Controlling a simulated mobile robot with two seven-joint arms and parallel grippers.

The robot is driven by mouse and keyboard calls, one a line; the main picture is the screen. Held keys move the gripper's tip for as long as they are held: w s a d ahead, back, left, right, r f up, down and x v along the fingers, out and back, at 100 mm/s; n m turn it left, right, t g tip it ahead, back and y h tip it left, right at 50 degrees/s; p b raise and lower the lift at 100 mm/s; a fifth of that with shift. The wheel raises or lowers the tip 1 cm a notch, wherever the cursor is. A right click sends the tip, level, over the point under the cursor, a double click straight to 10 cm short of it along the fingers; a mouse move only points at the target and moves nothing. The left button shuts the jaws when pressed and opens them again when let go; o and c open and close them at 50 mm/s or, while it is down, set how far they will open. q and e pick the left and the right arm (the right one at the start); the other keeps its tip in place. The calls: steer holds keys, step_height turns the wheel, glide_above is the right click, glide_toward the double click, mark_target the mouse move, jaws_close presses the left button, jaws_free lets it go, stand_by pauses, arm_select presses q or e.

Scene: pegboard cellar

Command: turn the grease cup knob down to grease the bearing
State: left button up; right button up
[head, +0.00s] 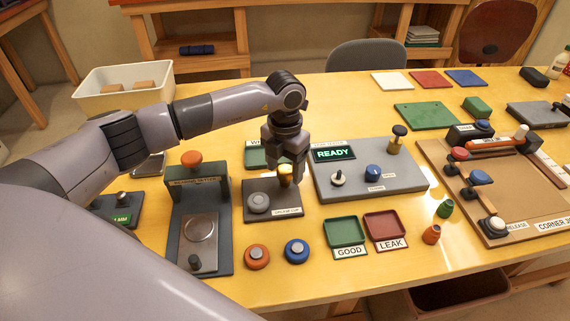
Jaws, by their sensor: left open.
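The grease cup station is a dark grey plate (261,214) with a small white label on its front edge, in the middle of the head view. A yellow-brass knob (286,176) stands at the plate's back right, and a round grey metal part (258,202) sits at its left. My left gripper (288,174) points straight down over the brass knob, jaws open. Its fingers come down at the knob and hide its upper part. I cannot tell whether they touch it. My right gripper is not in view.
A grey panel (405,181) with a READY screen (333,153) stands close right of my left gripper. A dark press-like fixture (182,215) with an orange knob stands left. Green GOOD (344,232) and red LEAK trays (384,226), plus orange (257,257) and blue (296,251) round pieces, lie in front.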

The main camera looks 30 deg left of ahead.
arm_select(q)
steer(key=c, duration=1.1)
steer(key=shift+o, duration=0.2)
